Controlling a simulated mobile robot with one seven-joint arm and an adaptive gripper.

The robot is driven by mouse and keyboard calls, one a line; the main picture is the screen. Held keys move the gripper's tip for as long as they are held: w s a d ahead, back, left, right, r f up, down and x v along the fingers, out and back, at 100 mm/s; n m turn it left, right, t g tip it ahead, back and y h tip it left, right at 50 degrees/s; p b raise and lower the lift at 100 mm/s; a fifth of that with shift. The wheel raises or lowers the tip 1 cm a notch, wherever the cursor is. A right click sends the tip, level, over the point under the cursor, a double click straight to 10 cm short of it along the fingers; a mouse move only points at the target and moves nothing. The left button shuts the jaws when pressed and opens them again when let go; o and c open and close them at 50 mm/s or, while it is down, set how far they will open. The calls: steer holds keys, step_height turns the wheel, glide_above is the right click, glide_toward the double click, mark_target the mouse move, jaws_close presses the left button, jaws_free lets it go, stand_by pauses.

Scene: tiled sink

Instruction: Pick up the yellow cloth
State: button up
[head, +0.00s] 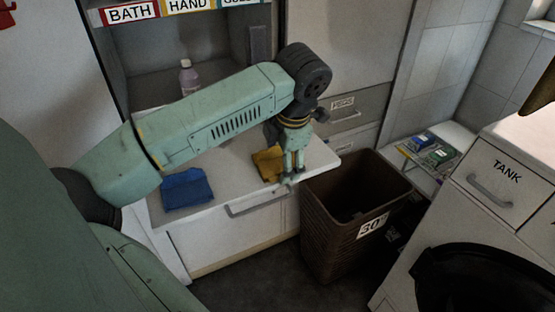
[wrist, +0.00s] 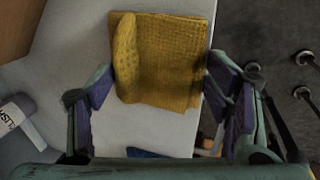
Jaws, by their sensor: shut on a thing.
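The yellow cloth (head: 266,163) is a folded, textured square at the right part of the white counter, partly hidden by my gripper (head: 289,178) in the head view. In the wrist view the yellow cloth (wrist: 165,65) lies between the two fingers of my gripper (wrist: 160,82), with a raised fold along its left side. The fingers are at its left and right edges, shut on it. I cannot tell whether it is clear of the counter.
A blue cloth (head: 187,188) lies on the counter (head: 225,180) to the left. A bottle (head: 187,78) stands at the back.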

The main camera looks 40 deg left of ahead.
mark_target(278, 158)
stand_by(0.3)
steer(key=shift+r+b, duration=0.35)
steer(key=shift+r, duration=0.2)
step_height(278, 158, up, 2)
steer(key=shift+b, duration=0.5)
steer(key=s+d+r+b, duration=0.1)
steer(key=s+d+b, duration=0.1)
steer(key=s+d, duration=0.2)
steer(key=s+d+b, duration=0.2)
steer(key=s+d, duration=0.2)
steer(key=s, duration=0.5)
steer(key=shift+s+d+r, duration=0.3)
steer(key=shift+r, duration=0.1)
steer(key=shift+o, duration=1.2)
steer(key=c, duration=0.5)
